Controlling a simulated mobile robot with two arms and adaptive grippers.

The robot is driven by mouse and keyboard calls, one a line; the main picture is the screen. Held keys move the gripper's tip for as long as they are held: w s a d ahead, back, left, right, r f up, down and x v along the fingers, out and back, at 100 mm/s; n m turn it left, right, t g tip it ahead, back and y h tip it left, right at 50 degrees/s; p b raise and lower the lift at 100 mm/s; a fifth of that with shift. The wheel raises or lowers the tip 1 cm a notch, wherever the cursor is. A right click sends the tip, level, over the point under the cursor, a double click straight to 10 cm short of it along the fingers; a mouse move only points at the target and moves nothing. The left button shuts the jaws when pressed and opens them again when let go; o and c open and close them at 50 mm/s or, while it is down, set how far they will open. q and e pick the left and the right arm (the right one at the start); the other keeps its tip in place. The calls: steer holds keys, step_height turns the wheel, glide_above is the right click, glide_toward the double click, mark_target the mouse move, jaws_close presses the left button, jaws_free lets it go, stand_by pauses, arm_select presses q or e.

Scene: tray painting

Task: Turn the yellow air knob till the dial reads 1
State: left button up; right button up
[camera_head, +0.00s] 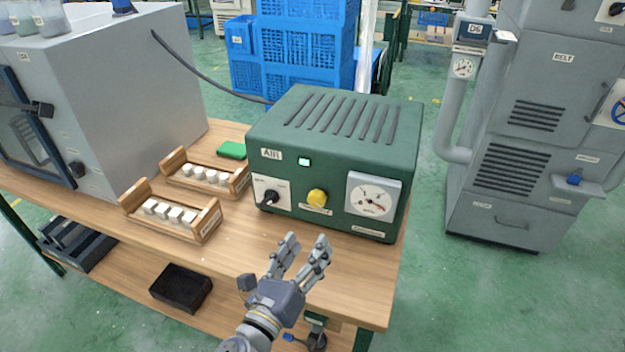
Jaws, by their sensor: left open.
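The green air unit (275,215) stands on the wooden table, with an "AIR" label and a small lit display. Its yellow air knob (317,198) is in the middle of the front face. The round white dial (373,195) is at the front right; its fine numbers are too small to read for certain. A black knob (270,196) on a white plate is at the front left. My left gripper (306,247) is open and empty, in front of and below the yellow knob, apart from it. My right gripper is not in view.
Two wooden trays with white pieces, a near one (206,222) and a far one (240,178), stand left of the unit. A green block (232,149) lies behind them. A grey cabinet (130,75) fills the left. Table (235,250) is clear before the unit.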

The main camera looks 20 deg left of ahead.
mark_target(315, 201)
arm_select(q)
steer(key=shift+m+y, duration=0.7)
steer(key=shift+y, duration=0.1)
steer(key=w+p, duration=0.1)
steer(key=w, duration=0.2)
steer(key=w+a+r+p, duration=0.1)
steer(key=w, duration=0.3)
steer(key=w+a+p, duration=0.1)
steer(key=w, duration=0.3)
steer(key=shift+r+p, duration=0.25)
steer(key=shift+p, duration=0.15)
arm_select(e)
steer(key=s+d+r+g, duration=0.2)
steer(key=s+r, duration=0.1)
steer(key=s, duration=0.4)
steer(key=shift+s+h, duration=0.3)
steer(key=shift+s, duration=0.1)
arm_select(q)
steer(key=shift+c, duration=0.6)
steer(key=c, duration=0.9)
